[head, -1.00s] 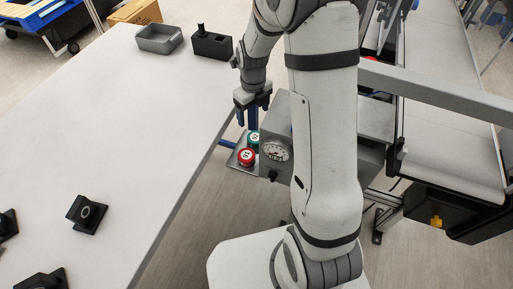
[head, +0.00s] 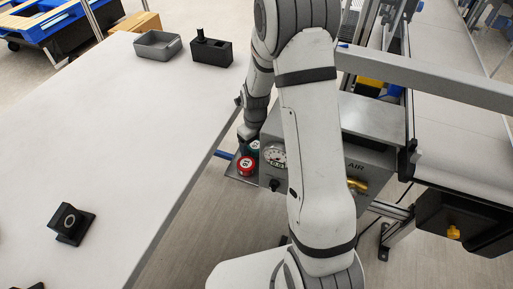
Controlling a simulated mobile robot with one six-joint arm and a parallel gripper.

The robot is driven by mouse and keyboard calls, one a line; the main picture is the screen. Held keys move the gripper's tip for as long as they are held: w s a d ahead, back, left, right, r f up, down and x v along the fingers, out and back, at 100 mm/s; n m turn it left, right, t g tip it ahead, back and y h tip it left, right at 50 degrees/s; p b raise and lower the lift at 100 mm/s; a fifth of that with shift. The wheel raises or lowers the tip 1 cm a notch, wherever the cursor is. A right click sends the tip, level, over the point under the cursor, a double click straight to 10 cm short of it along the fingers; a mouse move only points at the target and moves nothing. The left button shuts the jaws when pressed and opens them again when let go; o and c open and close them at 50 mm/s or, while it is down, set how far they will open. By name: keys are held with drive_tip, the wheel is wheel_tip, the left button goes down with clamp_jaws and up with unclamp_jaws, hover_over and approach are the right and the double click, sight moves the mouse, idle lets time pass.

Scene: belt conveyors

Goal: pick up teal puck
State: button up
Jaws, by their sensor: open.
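The teal puck (head: 254,148) sits on a small metal plate beside the grey box with the dial. It is partly hidden behind my gripper and arm. A red puck (head: 246,165) with a white top sits just in front of it, on the same plate. My gripper (head: 247,134) points down right at the teal puck, at its upper left in the picture. The jaws are open, though the fingertips are small and dark here. I cannot tell whether they are around the puck or above it.
A long white table (head: 120,130) fills the left, with a grey tray (head: 158,45), a black holder (head: 212,52) and a black block (head: 71,223). The grey gauge box (head: 345,145) stands right of the pucks. A conveyor (head: 455,130) runs along the right.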

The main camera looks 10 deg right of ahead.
drive_tip(key=shift+f, duration=0.1)
drive_tip(key=c, duration=1.1)
